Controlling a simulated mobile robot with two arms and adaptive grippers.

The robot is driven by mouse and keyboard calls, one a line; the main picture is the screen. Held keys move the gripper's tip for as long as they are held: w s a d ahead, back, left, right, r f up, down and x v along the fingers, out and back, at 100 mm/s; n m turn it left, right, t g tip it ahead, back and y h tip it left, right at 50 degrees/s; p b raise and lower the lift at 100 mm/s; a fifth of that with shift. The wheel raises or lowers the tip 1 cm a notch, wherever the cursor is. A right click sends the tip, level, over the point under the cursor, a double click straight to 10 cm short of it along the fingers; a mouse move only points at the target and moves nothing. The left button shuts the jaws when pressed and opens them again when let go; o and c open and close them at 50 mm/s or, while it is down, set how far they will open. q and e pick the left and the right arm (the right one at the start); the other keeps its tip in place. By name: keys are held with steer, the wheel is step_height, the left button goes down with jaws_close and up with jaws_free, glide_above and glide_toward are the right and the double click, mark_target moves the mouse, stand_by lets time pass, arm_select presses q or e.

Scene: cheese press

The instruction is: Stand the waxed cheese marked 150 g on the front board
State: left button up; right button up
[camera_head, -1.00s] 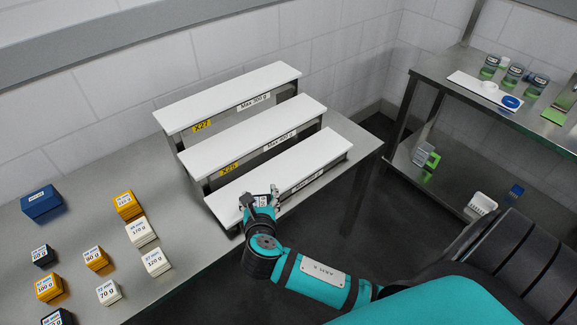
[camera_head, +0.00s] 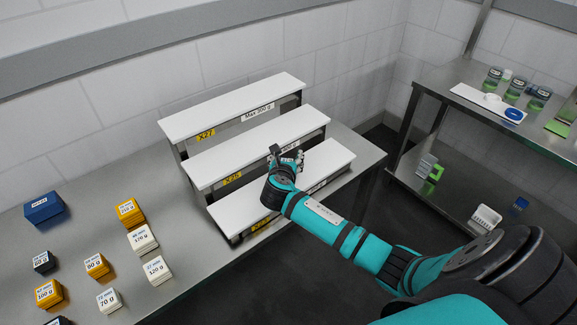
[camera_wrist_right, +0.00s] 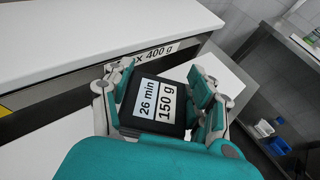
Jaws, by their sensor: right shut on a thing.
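The waxed cheese marked 150 g (camera_wrist_right: 160,103) is a dark block with a white "26 min / 150 g" label in the right wrist view. My right gripper (camera_wrist_right: 163,92) is shut on it, one finger on each side. In the head view my right gripper (camera_head: 287,158) is over the front board (camera_head: 243,208), the lowest white board of the stepped rack. The arm hides most of the cheese there. Whether the cheese touches the board cannot be told. My left gripper is not in view.
The middle board (camera_head: 225,160) and back board (camera_head: 215,112) rise behind, with weight labels on their edges. Several labelled cheeses, such as a white 120 g one (camera_head: 157,271), stand on the table at left. A steel shelf (camera_head: 470,115) stands at right. The front board looks clear of other cheeses.

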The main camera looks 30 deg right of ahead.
steer(key=shift+w+d, duration=0.15)
steer(key=shift+d, duration=0.2)
steer(key=shift+f, duration=0.2)
steer(key=shift+f+b, duration=0.3)
steer(key=shift+f, duration=1.3)
steer(key=o, duration=1.3)
steer(key=shift+c, duration=0.2)
steer(key=p+v, duration=0.1)
steer(key=v, duration=1.1)
